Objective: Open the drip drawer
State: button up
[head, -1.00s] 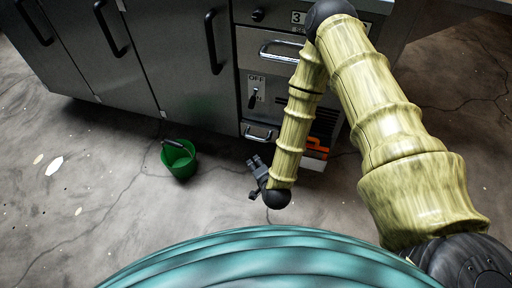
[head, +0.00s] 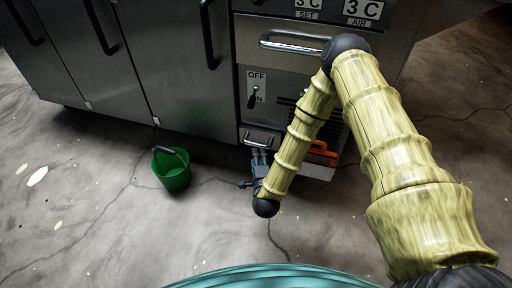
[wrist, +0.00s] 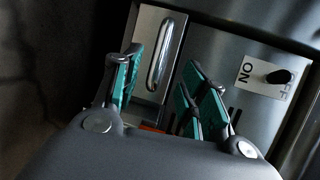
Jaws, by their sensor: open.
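The drip drawer (head: 259,140) is the small, low metal drawer at the bottom of the griddle cabinet in the head view. It looks shut, flush with the cabinet. Its bright bar handle (wrist: 160,56) shows clearly in the wrist view, running along the drawer's plate. My gripper (head: 259,155) is just in front of and below the drawer in the head view. In the wrist view my gripper (wrist: 165,82) is open, with teal-padded fingers spread to either side of the handle's line. Nothing is between the fingers, and I see no contact with the handle.
Above the drawer are an OFF/ON switch (head: 253,98) and a larger bar handle (head: 292,42). A green bucket (head: 172,172) stands on the floor to the left. An orange item (head: 321,153) lies right of the drawer. The floor in front is mostly clear.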

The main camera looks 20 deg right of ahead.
aim_at(256, 146)
jog(key=b+x, duration=0.3)
jog(key=x, duration=0.6)
jog(key=shift+w+f, duration=0.1)
grip_shut()
